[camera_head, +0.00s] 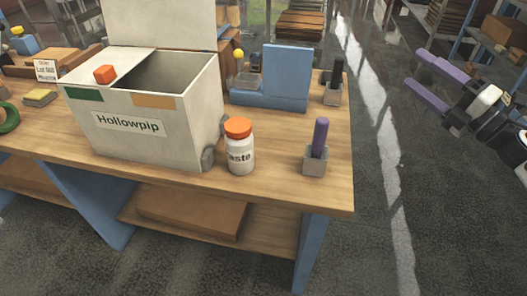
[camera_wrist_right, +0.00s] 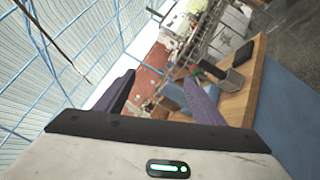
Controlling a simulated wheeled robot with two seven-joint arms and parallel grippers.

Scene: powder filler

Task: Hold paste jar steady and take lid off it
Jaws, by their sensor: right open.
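The paste jar (camera_head: 240,156) is white with a dark text label and stands upright on the wooden table near its front edge. Its orange lid (camera_head: 238,127) sits on top of it. My right gripper (camera_head: 423,75) is at the far right of the head view, off the table and well apart from the jar. Its purple-tipped fingers are open with nothing between them. In the right wrist view the two purple fingers (camera_wrist_right: 160,100) are spread apart, with the table beyond. The jar cannot be made out there. My left gripper does not show.
A purple stick stands in a grey holder (camera_head: 314,161) right of the jar. A blue stand (camera_head: 285,77) is behind. Bare tabletop (camera_head: 275,160) lies between jar and holder.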

